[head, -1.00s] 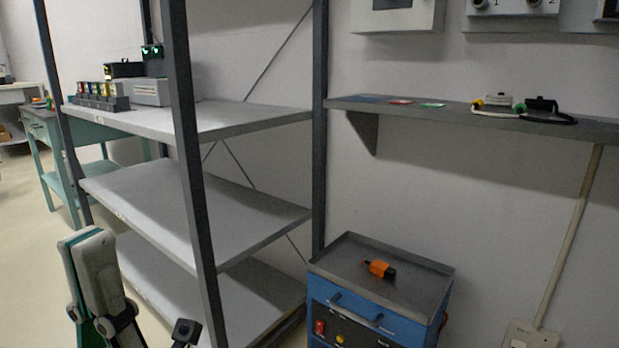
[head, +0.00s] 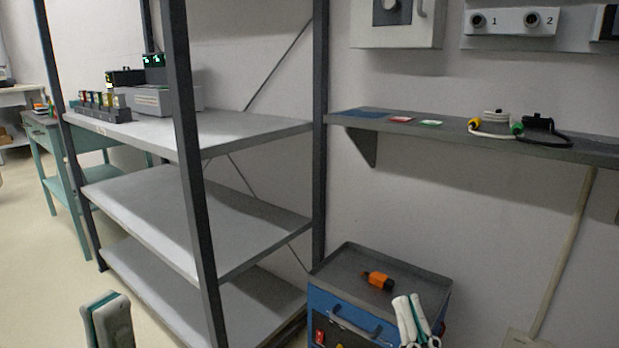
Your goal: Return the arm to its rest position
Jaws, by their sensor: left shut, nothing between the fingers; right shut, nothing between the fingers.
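My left gripper (head: 108,305) shows at the bottom left, in front of the shelving rack's lower boards. It is white and green, points upward, and is shut with nothing in it. Its lower part is cut off by the picture edge. My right gripper (head: 415,304) shows at the bottom right, in front of the right front corner of the blue cart. Its white and green fingers are shut and empty. An orange and black object (head: 377,280) lies on the cart's grey tray top (head: 345,262), apart from the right gripper.
A grey shelving rack (head: 235,125) stands left of centre, its dark post (head: 186,150) near the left gripper. The blue cart (head: 340,312) stands right of it. A wall shelf (head: 590,152) holds cards and cabled connectors. Floor is open at left (head: 40,260).

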